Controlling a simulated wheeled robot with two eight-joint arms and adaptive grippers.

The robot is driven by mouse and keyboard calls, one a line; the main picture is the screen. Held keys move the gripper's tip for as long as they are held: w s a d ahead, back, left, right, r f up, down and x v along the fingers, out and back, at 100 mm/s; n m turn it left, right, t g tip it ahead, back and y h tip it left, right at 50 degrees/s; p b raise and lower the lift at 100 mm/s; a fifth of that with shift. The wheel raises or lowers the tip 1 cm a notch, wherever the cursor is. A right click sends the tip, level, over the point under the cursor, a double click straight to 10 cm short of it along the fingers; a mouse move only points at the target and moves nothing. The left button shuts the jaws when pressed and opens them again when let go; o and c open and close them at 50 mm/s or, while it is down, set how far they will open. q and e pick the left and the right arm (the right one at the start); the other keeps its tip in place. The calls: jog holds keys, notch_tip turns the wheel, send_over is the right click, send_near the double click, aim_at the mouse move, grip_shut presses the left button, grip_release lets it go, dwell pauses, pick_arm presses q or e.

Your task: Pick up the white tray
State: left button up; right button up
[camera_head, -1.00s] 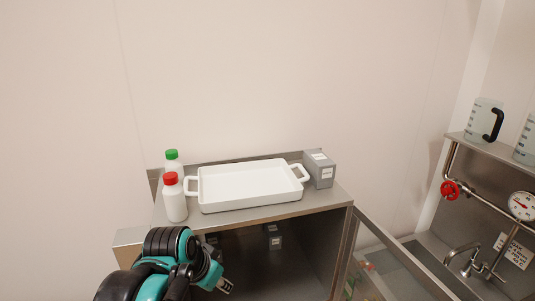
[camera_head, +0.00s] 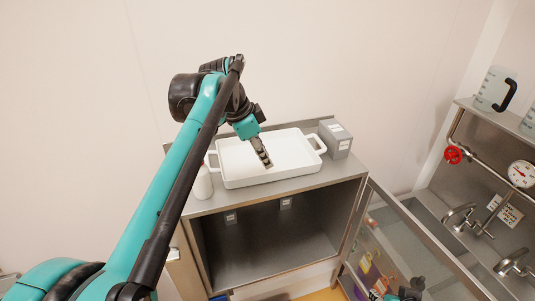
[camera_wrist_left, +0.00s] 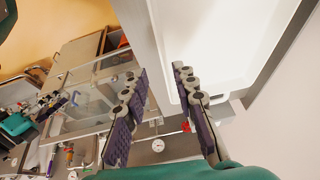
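The white tray (camera_head: 295,165) lies flat on top of the steel cabinet, with a loop handle at each end. It also shows large in the left wrist view (camera_wrist_left: 235,40). My left gripper (camera_head: 266,161) reaches down over the tray from above, in front of part of it. In the left wrist view my left gripper (camera_wrist_left: 160,72) has its fingers apart with nothing held between them. The right finger overlaps the tray and the left finger is outside its edge. Contact cannot be told. Part of my right arm and gripper (camera_wrist_left: 52,103) shows small in the left wrist view; its finger state is unclear.
A grey box (camera_head: 335,139) stands right of the tray. A white bottle (camera_head: 203,184) stands left of it, partly behind my arm. The cabinet's glass door (camera_head: 400,245) hangs open at right. A sink area with taps and a red valve (camera_head: 453,154) is farther right.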

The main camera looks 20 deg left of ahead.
aim_at(274, 170)
pick_arm(q)
jog(key=x, duration=0.3)
jog(key=p+x, duration=0.1)
jog(key=x, duration=0.3)
jog(key=shift+w+d+f, duration=0.15)
jog(key=shift+w+f, duration=0.1)
jog(key=shift+w, duration=0.05)
jog(key=shift+d, duration=0.1)
jog(key=shift+s, duration=0.1)
jog(key=shift+c, duration=0.3)
grip_shut()
